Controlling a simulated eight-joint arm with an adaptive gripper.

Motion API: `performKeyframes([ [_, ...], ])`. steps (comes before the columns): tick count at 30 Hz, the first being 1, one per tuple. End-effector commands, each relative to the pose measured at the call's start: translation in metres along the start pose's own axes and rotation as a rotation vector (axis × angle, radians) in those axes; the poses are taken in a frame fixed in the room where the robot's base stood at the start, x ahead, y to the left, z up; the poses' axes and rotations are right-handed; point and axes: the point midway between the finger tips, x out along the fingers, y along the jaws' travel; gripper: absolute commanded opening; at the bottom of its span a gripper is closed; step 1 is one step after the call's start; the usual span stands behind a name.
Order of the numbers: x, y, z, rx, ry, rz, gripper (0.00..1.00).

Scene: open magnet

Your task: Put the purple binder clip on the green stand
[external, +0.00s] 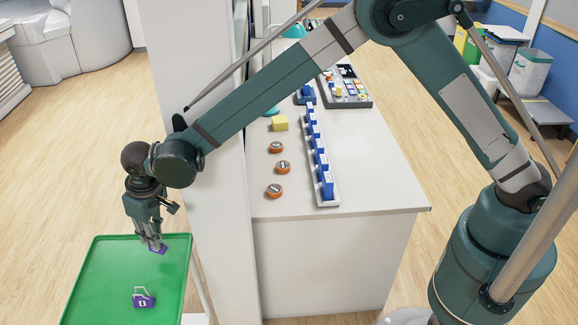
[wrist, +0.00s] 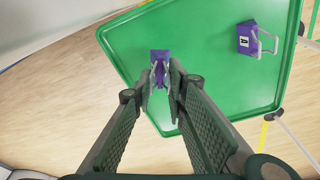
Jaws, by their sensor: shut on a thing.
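My gripper (external: 153,241) is shut on a purple binder clip (external: 159,251), pointing down over the far right part of the green stand (external: 105,275). In the wrist view the held clip (wrist: 160,56) shows between the fingertips (wrist: 160,82), with the green stand's surface (wrist: 200,40) behind it. I cannot tell whether the clip touches the stand. A second purple binder clip (external: 143,301) with a white label and wire handles lies on the stand nearer the camera; it also shows at the upper right in the wrist view (wrist: 246,40).
A white counter (external: 370,185) stands right of the stand, with a row of blue blocks (external: 319,160), orange discs (external: 274,190) and a yellow block (external: 280,123). A tall white panel (external: 205,150) rises beside the stand. The stand's middle is clear.

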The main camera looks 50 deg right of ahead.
Motion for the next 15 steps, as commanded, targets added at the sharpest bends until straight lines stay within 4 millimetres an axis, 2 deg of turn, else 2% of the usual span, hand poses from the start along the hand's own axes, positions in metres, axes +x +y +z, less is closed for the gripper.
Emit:
performKeyframes([
  [9, 0.001, 0.000, 0.000, 0.000, 0.000, 0.000, 0.05],
  [15, 0.017, 0.000, 0.002, 0.000, 0.000, 0.000, 0.05],
])
